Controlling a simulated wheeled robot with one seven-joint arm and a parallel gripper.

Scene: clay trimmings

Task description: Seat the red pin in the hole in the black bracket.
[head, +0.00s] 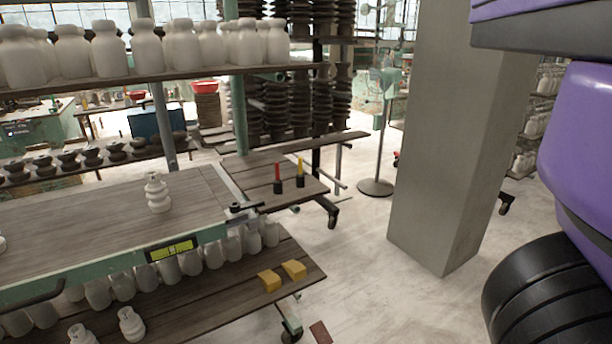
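A red pin (278,171) stands upright with its lower end in a small black base (278,187). It is on a low wooden surface behind the near bench. A black bracket-like piece (243,208) sits at the right corner of the near bench, closer to me and left of the pin. It is too small to make out its hole. The red pin and this piece are clearly apart. My gripper is not in view.
A yellow pin (300,167) in a similar black base stands right of the red pin. A white ridged piece (157,193) stands on the near bench (80,215). Two yellow blocks (268,281) lie on the lower shelf. A concrete pillar (432,150) stands to the right, with open floor before it.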

